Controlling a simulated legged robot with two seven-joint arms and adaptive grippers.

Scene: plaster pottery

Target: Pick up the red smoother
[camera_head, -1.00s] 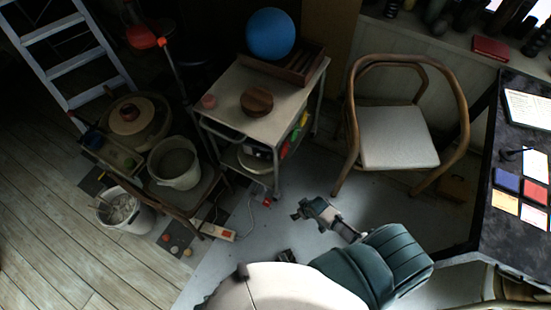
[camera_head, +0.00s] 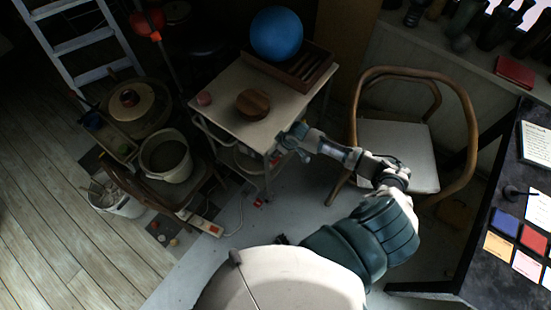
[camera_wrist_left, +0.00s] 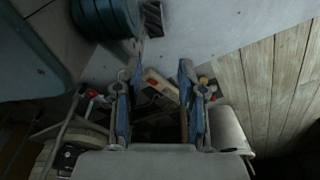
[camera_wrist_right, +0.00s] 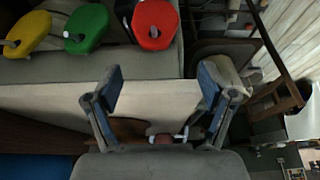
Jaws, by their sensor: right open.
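The red smoother (camera_wrist_right: 155,24) is a round red disc with a dark handle, at the top of the right wrist view. It is beside a green smoother (camera_wrist_right: 86,27) and a yellow smoother (camera_wrist_right: 27,34). In the head view my right arm hides that side of the cart, and I cannot make out the red smoother there. My right gripper (camera_head: 287,140) is at the cart's right edge. In the right wrist view its fingers (camera_wrist_right: 157,85) are spread and empty, apart from the red smoother. My left gripper (camera_wrist_left: 156,85) is open, with its fingers apart above the floor.
A bucket (camera_head: 166,157) and a power strip (camera_head: 207,224) are to the left.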

